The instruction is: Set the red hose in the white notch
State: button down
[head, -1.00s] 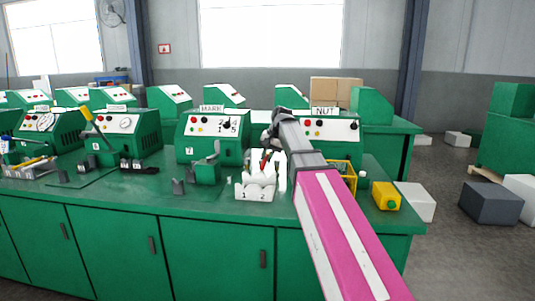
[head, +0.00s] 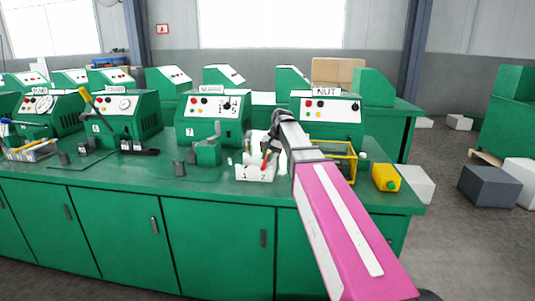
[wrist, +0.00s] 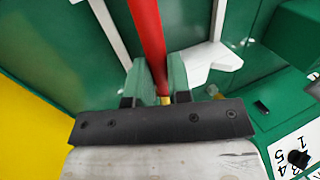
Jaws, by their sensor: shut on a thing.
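The red hose (wrist: 150,40) stands between the two green fingertips of my gripper (wrist: 158,82) in the wrist view. My gripper is shut on it. A white notched piece (wrist: 203,62) lies to the right of the fingertips in the wrist view, apart from the hose. In the head view my arm hides part of the holder's right side, and I cannot tell whether the hose touches it.
Green machines stand along the bench, with the NUT machine (head: 326,108) behind my arm. Bare green bench top (head: 215,181) lies left of the holder.

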jog(key=c, duration=1)
grip_release()
jog(key=v, duration=1)
jog(key=shift+d+r, duration=0.1)
jog(key=shift+r, duration=0.2)
